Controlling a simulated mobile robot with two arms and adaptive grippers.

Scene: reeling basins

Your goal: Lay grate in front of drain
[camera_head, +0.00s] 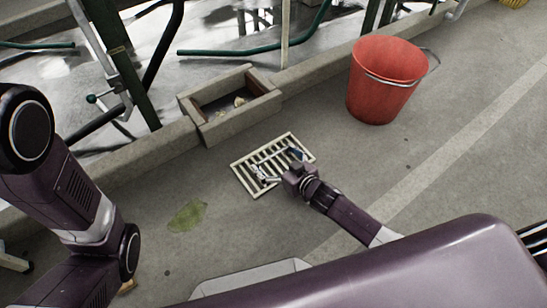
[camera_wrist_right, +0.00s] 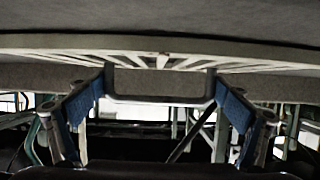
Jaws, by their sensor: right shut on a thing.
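The grate (camera_head: 268,155), a pale slatted rectangle, is low over or on the concrete floor, just in front of the drain. I cannot tell whether it touches the floor. The drain (camera_head: 207,130) is a square concrete-rimmed pit with debris inside. My right gripper (camera_head: 278,166) is at the grate's near side, shut on it. In the right wrist view, the grate (camera_wrist_right: 240,58) spans the top as a ribbed strip, with the blue-padded fingers (camera_wrist_right: 163,92) at either side of a piece of it. My left arm shows at the left, but its gripper is out of view.
A red bucket (camera_head: 380,88) stands right of the drain, apart from the grate. A low concrete kerb (camera_head: 316,66) runs behind, with wet basins, pipes and posts beyond. A green leaf-like patch (camera_head: 187,216) lies on the floor at left. Floor right of the grate is clear.

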